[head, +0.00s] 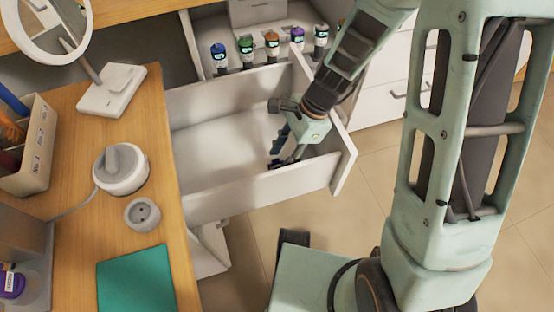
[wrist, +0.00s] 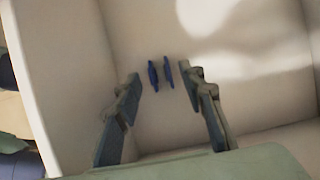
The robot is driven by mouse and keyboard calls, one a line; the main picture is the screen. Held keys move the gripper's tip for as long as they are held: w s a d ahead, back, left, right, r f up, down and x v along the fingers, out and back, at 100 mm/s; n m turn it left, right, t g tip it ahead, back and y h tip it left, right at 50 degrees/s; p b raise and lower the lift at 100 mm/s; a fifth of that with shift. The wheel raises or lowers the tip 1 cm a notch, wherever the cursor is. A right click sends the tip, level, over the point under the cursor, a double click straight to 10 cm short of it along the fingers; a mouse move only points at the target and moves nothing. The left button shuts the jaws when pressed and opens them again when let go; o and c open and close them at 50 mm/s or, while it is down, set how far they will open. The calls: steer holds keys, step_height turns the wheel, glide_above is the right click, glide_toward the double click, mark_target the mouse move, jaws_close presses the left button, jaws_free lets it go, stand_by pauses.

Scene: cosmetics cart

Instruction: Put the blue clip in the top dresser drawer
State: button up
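The blue clip (wrist: 169,73) shows in the wrist view as two small dark blue pieces side by side. It is inside the open white dresser drawer (head: 262,186), against its pale inner surface. My gripper (head: 282,152) reaches down into the right part of this drawer. In the wrist view the two fingers of my gripper (wrist: 161,79) are spread, with the clip between and just beyond the tips. A gap shows on each side of the clip. I cannot make out the clip for sure in the head view, where the fingers hide that spot.
Several small bottles (head: 272,46) stand in a row behind the drawer. The wooden desktop (head: 75,235) on the left holds a mirror (head: 112,90), a round white device (head: 121,172), a small grey cup (head: 142,214) and a green mat (head: 137,283). Drawer walls surround my gripper.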

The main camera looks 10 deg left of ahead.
steer(key=p+v, duration=0.2)
steer(key=v, duration=0.6)
steer(key=shift+r, duration=0.3)
steer(key=shift+w+d, duration=0.1)
steer(key=shift+w, duration=0.05)
